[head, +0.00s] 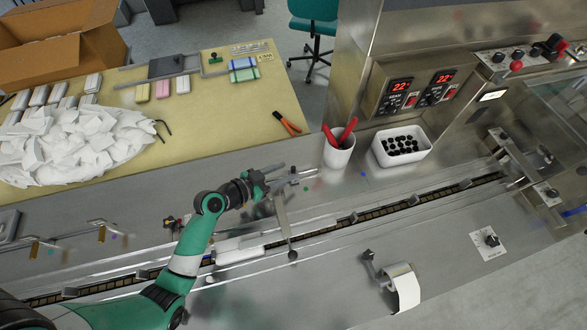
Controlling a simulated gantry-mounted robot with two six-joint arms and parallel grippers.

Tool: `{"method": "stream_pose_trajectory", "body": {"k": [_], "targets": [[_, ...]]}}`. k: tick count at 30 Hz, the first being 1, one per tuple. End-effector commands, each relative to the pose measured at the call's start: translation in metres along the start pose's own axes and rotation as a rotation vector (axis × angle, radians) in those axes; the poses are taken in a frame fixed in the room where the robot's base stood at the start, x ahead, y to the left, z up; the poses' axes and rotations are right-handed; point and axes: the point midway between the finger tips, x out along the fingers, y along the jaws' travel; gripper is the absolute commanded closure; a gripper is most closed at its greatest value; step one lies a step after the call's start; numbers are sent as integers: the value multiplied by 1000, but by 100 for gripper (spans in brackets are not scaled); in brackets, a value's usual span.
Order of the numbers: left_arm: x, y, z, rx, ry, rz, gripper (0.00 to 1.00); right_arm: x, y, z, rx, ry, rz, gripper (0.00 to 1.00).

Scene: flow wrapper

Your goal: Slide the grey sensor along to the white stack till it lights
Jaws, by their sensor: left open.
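A slim grey bracket (284,225) with a dark knob at its lower end reaches across the conveyor channel; it looks like the grey sensor. Its upper end is close to my left gripper. A low white block (239,249), apparently the white stack, lies in the channel just left of the bracket. My left gripper (303,174) is open, its fingers pointing right above the steel deck. I cannot tell whether it touches the bracket. No lit lamp can be made out on the bracket. My right gripper is not in view.
A white cup (338,154) with red-handled tools and a white bin (386,158) of black parts stand right of the gripper. A yellow table (210,135) holds a white heap and orange pliers (287,123). A white roll (404,288) sits on the front deck.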

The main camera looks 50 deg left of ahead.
Motion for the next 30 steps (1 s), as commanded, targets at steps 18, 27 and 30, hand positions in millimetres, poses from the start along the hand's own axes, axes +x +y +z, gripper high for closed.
{"method": "stream_pose_trajectory", "body": {"k": [18,27,30], "targets": [[46,0,0,1,0,0,59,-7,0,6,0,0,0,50],[46,0,0,1,0,0,100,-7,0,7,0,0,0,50],[45,0,0,1,0,-1,100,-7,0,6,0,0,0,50]]}}
